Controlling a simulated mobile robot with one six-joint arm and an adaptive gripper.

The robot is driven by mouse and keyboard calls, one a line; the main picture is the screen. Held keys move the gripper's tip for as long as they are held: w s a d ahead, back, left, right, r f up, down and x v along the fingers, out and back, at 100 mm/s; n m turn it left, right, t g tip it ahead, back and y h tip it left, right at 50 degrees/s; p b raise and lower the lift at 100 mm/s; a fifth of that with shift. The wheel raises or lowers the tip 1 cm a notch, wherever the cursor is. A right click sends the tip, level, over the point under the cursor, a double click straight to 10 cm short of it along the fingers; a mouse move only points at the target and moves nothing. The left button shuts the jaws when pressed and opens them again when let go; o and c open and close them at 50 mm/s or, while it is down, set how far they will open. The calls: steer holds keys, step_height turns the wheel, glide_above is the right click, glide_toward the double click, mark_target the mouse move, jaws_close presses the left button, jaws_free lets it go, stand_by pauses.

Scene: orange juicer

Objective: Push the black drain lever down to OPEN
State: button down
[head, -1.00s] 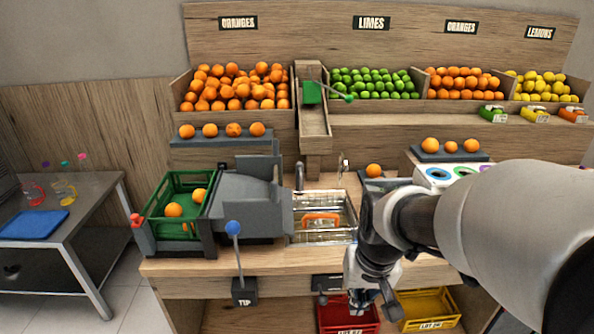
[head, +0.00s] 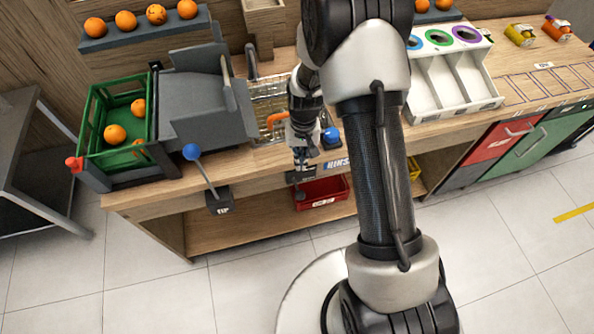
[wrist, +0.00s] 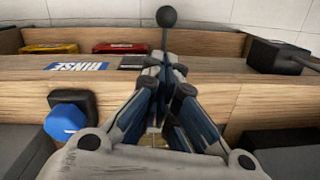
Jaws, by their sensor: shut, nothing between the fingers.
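The black drain lever ends in a round black knob (wrist: 168,16) on a thin rod, standing up just beyond my fingertips in the wrist view. In the head view its knob (head: 300,195) shows small at the counter's front, below a dark mount. My gripper (wrist: 162,66) is shut and empty, its tips in line with the rod's lower part, which they hide. In the head view my gripper (head: 303,163) points down at the counter's front edge, close above the lever mount. I cannot tell whether the tips touch the lever. The lever's lettering is not readable.
A blue knob (wrist: 65,121) and a RINSE label (wrist: 80,66) are close by. A blue-ball lever (head: 193,152) on a black TIP box stands left. A red crate (head: 322,191) sits below. The metal sink (head: 268,100) lies behind my gripper.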

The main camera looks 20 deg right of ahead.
mark_target(297, 187)
steer(key=shift+s, duration=0.1)
step_height(297, 187, down, 10)
steer(key=b, duration=0.2)
steer(key=shift+s+a+b, duration=0.15)
steer(key=shift+a+b, duration=0.1)
steer(key=shift+b, duration=0.1)
steer(key=shift+f, duration=0.1)
